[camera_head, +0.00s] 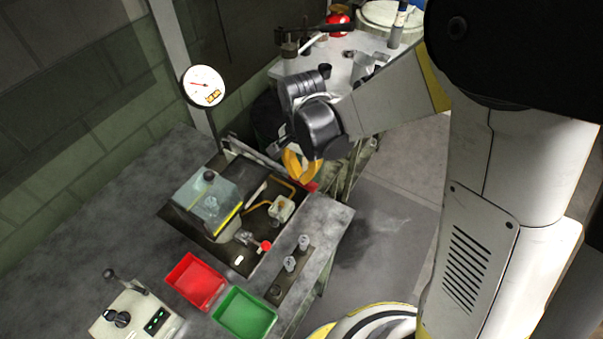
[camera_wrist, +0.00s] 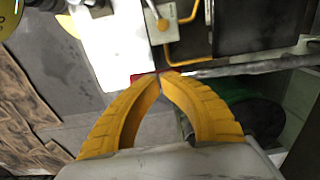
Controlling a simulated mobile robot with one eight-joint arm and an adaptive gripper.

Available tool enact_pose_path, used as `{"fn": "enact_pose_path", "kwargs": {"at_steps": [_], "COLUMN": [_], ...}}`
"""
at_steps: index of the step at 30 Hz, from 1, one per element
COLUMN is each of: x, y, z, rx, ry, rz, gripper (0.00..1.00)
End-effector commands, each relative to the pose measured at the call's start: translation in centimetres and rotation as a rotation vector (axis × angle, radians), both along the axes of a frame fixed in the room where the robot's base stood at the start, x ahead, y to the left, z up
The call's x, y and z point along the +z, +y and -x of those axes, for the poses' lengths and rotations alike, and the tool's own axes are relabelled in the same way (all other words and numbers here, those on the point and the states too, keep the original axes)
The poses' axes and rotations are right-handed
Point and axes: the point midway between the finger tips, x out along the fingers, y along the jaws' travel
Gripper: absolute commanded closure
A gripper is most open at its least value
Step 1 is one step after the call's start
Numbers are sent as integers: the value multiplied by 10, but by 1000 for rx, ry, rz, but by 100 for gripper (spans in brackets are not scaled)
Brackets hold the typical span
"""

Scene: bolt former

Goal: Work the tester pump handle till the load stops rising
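The tester pump handle is a long grey bar with a red end (camera_head: 311,187). It runs along the far side of the dark tester base (camera_head: 185,220). My gripper (camera_head: 302,178) is at the red end, with its yellow fingers pointing down. In the wrist view, the fingertips (camera_wrist: 161,76) come together over the handle, with red (camera_wrist: 141,79) showing just left of them and the grey bar (camera_wrist: 245,68) leading right. The fingers look shut on the handle, though the tips hide the contact. A round white dial (camera_head: 204,86) with a red needle faces me; its reading is too small to tell.
A clear guard (camera_head: 208,203) covers part of the tester. A red tray (camera_head: 195,283), a green tray (camera_head: 245,315) and a control box (camera_head: 136,318) stand on the grey bench. A rack with bolts (camera_head: 290,264) is near the bench's right edge. Open floor lies right.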

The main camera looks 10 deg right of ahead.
Motion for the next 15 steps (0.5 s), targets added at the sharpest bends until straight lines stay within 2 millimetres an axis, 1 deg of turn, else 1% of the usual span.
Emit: {"fn": "enact_pose_path", "kwargs": {"at_steps": [2, 5, 15], "x": [0, 6, 53], "y": [0, 0, 0], "z": [1, 1, 0], "rx": [0, 0, 0], "ry": [1, 1, 1], "rz": [0, 1, 1], "gripper": [100, 100, 100]}}
